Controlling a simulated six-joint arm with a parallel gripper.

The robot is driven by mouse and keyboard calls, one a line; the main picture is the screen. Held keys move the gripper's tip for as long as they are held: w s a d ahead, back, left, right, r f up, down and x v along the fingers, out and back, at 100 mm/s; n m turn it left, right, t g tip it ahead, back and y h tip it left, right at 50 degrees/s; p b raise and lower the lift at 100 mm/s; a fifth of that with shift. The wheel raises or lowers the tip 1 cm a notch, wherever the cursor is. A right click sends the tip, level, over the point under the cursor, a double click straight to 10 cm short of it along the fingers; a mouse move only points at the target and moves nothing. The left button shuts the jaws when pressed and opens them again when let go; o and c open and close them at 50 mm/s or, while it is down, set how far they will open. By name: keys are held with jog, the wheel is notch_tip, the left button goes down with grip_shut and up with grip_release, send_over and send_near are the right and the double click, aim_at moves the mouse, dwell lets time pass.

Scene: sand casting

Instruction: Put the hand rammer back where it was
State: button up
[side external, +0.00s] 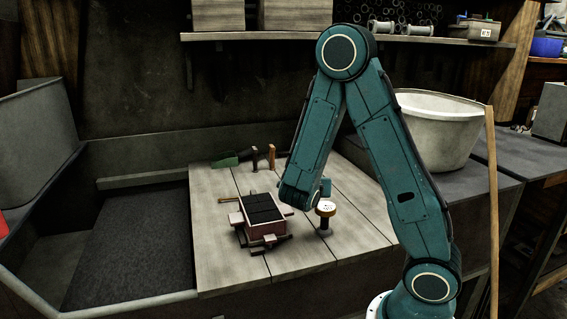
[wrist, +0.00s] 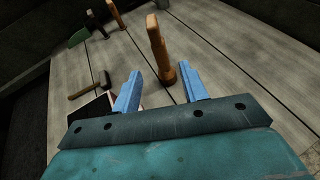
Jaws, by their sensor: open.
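The hand rammer (wrist: 158,48) looks like a wooden, orange-brown tool in the wrist view. It seems to stand on the plank bench, its lower end showing between my fingertips. My gripper (wrist: 159,70) is open, with two blue fingers spread apart. Bare bench shows between each finger and the rammer, so it does not look held. In the side external view my arm reaches down over the bench just right of the moulding flask (side external: 245,230). There the fingers and rammer cannot be made out clearly behind my arm.
The flask holds dark blocks or sand. A hammer-like tool (wrist: 100,87) lies left of my fingers. A green trowel (side external: 226,161) and two upright tools (side external: 271,156) stand at the back. A round-topped item (side external: 325,209) stands right of the flask.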

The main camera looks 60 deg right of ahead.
jog(key=s+a+r+m+y, duration=0.3)
jog(key=s+a+m+y, duration=0.1)
jog(key=a+m, duration=0.3)
jog(key=s+a+r+m+y, duration=0.4)
jog(key=s+a+m, duration=0.1)
jog(key=a+m, duration=0.2)
jog(key=s+a+r+m+y, duration=0.4)
jog(key=s+a+m, duration=0.1)
jog(key=a+m, duration=0.3)
jog(key=shift+a+t, duration=0.3)
jog(key=shift+a, duration=0.25)
